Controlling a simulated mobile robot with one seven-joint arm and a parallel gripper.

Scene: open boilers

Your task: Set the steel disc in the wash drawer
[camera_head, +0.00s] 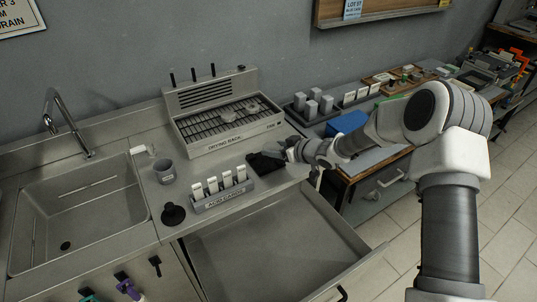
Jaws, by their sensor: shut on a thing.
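My gripper (286,152) is above the right end of the steel counter, beside a dark flat patch (264,163). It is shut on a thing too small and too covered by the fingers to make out. I cannot tell whether that thing is the steel disc. Small roundish grey items (228,114) lie in the drying rack (232,143), and I cannot tell whether one of them is a steel disc. The wide steel drawer (270,250) below the counter is pulled out, and its visible floor looks empty. My gripper is above and behind it.
A sink (75,215) is at the left. A grey cup (164,171), a black plunger-like thing (173,213) and a holder of white-topped cases (223,199) stand on the counter. A blue box (346,123) sits on the bench at right. The drawer's opening is clear above.

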